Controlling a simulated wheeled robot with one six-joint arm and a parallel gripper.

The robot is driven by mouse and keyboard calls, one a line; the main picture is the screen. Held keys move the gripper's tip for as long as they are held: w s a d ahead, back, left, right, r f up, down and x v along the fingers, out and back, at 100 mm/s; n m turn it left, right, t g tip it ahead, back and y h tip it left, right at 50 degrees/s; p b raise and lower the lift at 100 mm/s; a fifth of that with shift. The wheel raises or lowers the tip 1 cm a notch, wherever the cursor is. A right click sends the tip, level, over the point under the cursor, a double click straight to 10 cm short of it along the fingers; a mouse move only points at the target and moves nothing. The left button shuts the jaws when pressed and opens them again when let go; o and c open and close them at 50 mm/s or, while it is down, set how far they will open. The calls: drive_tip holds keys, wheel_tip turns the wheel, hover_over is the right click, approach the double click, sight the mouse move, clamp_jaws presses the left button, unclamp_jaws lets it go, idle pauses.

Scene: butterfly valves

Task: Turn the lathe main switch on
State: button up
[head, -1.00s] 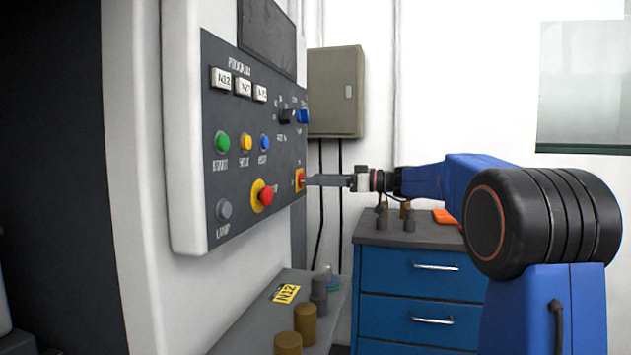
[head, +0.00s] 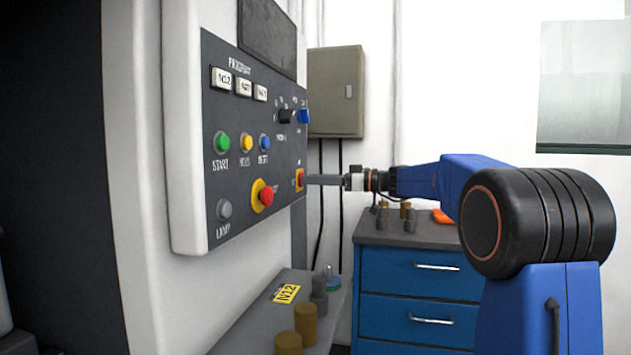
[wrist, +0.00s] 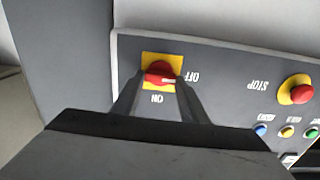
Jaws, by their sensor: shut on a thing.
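The main switch is a red knob (wrist: 160,72) on a square yellow plate (wrist: 148,58) on the machine's panel. In the head view the switch (head: 299,180) sits at the panel's right edge. My gripper (wrist: 161,80) has a finger on either side of the red knob and is shut on it; in the head view my gripper (head: 308,180) reaches it from the right. In the wrist view, OFF is printed right of the plate and ON below it. A white mark on the knob faces right, toward OFF.
A red stop button (head: 265,195) and green, yellow and blue buttons are on the same panel (head: 225,175). A shelf (head: 250,320) with brown cylinders is below. A blue drawer cabinet (head: 400,270) stands behind.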

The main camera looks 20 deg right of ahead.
drive_tip(key=m, duration=1.7)
drive_tip(key=shift+w+d+f, duration=0.1)
drive_tip(key=shift+w+f, duration=0.05)
drive_tip(key=shift+w, duration=0.05)
drive_tip(key=shift+m, duration=0.4)
drive_tip(key=o, duration=1)
drive_tip(key=shift+o, duration=0.2)
drive_tip(key=v, duration=1.7)
drive_tip(key=shift+s+d, duration=0.15)
drive_tip(key=shift+d, duration=0.1)
